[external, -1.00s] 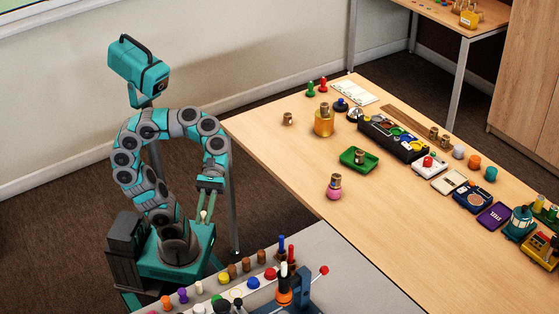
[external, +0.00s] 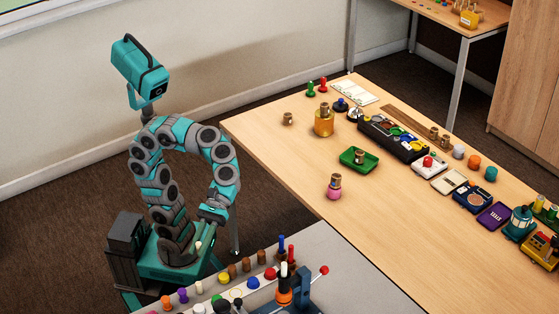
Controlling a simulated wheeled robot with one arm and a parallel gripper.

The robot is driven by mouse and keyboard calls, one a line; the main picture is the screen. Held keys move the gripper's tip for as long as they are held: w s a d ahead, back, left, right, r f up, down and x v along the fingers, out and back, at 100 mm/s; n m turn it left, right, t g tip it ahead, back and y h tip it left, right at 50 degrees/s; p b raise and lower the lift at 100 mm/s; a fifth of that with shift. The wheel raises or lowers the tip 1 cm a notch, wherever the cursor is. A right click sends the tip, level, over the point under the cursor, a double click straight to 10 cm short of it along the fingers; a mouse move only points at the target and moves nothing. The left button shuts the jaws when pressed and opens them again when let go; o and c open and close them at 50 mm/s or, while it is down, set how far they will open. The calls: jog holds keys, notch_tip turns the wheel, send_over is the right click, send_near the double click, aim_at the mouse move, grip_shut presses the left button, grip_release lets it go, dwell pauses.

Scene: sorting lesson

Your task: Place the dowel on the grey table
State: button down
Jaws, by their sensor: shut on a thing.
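My gripper (external: 203,236) points down in front of my base, left of the grey table (external: 345,255). It is shut on a small pale dowel (external: 198,247), which shows at its fingertips. The dowel appears to be off the table, close to its left side; the exact height and gap are hard to tell. The grey table has a bare area on its right part.
Along the grey table's left part stand several coloured pegs and discs, an orange and black piece (external: 284,291) and a blue stand (external: 305,290). The wooden table (external: 270,150) behind holds a green tray (external: 346,162), a pink bottle (external: 334,190) and other items.

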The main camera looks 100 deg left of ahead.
send_over(211, 278)
jog(key=shift+f, duration=0.35)
notch_tip(211, 278, down, 3)
jog(key=shift+s+r, duration=0.1)
jog(key=shift+r, duration=0.05)
jog(key=shift+f, duration=0.3)
jog(key=shift+f, duration=0.25)
jog(key=c, duration=0.8)
grip_release()
jog(key=shift+r, duration=0.1)
jog(key=shift+r, duration=0.2)
jog(key=v, duration=1.2)
